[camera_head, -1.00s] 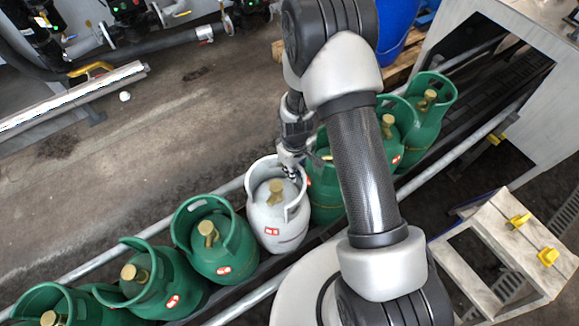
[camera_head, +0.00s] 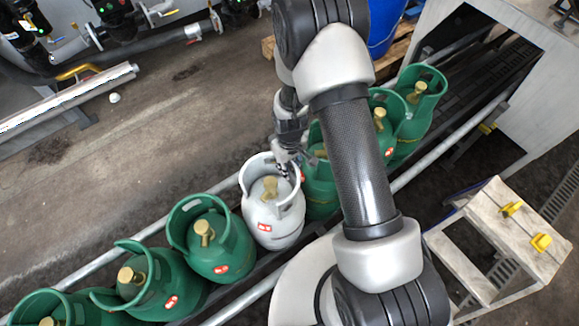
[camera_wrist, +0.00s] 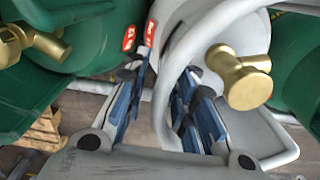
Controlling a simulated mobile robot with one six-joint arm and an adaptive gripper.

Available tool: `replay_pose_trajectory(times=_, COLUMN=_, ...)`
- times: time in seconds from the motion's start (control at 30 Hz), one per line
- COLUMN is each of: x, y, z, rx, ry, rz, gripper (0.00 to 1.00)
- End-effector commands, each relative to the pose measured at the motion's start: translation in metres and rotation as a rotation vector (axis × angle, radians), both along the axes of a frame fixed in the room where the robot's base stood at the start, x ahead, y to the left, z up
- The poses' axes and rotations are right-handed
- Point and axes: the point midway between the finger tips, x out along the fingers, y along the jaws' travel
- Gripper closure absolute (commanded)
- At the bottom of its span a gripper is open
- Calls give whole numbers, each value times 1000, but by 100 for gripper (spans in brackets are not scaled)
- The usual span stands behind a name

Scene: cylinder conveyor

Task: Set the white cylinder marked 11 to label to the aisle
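The white cylinder (camera_head: 272,220) stands upright in a row of green cylinders on the conveyor. It has a brass valve (camera_head: 270,188), a raised collar and a red label (camera_head: 264,227) whose number I cannot read. My gripper (camera_head: 288,170) is at the far right part of its collar, partly hidden by my arm. In the wrist view, the white collar (camera_wrist: 168,95) passes between the blue-padded fingers of my gripper (camera_wrist: 168,108). The fingers stand apart, with a gap seen on the left side. The brass valve (camera_wrist: 240,78) is right of the fingers.
A green cylinder (camera_head: 212,245) stands close on the left, another (camera_head: 320,190) close on the right, partly behind my arm. Metal rails (camera_head: 130,238) run along the conveyor. A step stool (camera_head: 495,235) stands at right, a blue barrel (camera_head: 384,25) at the back.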

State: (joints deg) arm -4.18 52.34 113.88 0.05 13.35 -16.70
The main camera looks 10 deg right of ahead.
Motion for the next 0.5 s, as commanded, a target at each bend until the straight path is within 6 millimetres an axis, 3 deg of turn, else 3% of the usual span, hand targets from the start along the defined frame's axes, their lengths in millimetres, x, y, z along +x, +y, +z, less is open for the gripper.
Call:
replay_pose_trajectory(times=0.37, x=-2, y=0, z=0, rx=-1, ry=5, rz=3, gripper=67)
replay_pose_trajectory(times=0.5, x=-1, y=0, z=10, rx=0, ry=3, rz=4, gripper=67)
